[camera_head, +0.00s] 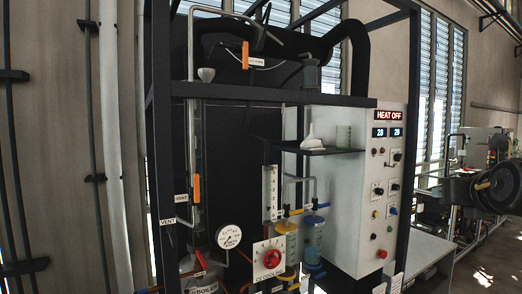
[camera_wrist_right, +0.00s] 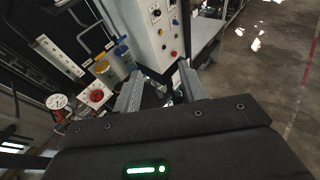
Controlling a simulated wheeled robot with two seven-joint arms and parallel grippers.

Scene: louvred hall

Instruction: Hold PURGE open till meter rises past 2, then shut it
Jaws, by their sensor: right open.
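A tall white meter with a scale (camera_head: 270,192) stands upright on the rig's front, and it also shows tilted in the right wrist view (camera_wrist_right: 59,57). Its reading is too small to make out. I cannot read a PURGE label in either view. A red knob (camera_head: 271,258) on a white plate sits below the meter, with lettering that looks like COOLING. A round dial (camera_head: 229,236) is left of it. My right gripper (camera_wrist_right: 160,84) is open and empty in the right wrist view, its fingers pointing towards the rig's lower part. My left gripper is in neither view.
A grey control panel (camera_head: 377,185) carries a HEAT OFF display and several knobs and buttons. Yellow and blue cylinders (camera_head: 314,240) stand beside the meter. A dark shelf (camera_head: 318,150) juts out above. Open floor (camera_wrist_right: 270,70) lies right of the rig.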

